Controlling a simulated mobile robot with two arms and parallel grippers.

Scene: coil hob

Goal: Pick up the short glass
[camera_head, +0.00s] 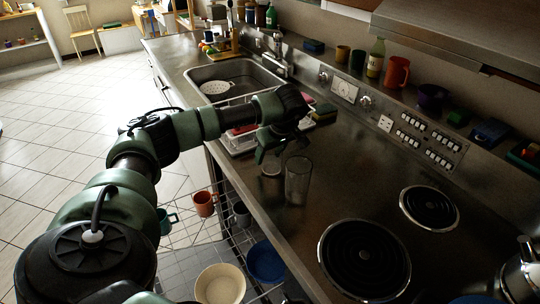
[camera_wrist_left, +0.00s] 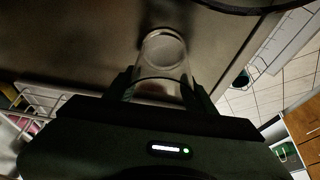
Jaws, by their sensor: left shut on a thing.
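My left gripper (camera_head: 278,146) reaches over the counter from the left, with its fingers pointing down. A clear short glass (camera_head: 271,171) shows just under its fingers. In the left wrist view the clear glass (camera_wrist_left: 160,68) sits between the two fingers, which are shut on it. Its upper part is hidden by the gripper in the head view. I cannot tell whether its base touches the counter. My right gripper is not in view.
Two coil burners (camera_head: 364,260) (camera_head: 429,207) lie to the right on the steel counter (camera_head: 345,165). A sink (camera_head: 235,83) and a sponge (camera_head: 323,112) are behind. An open rack below holds an orange mug (camera_head: 204,203) and a cream bowl (camera_head: 220,285).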

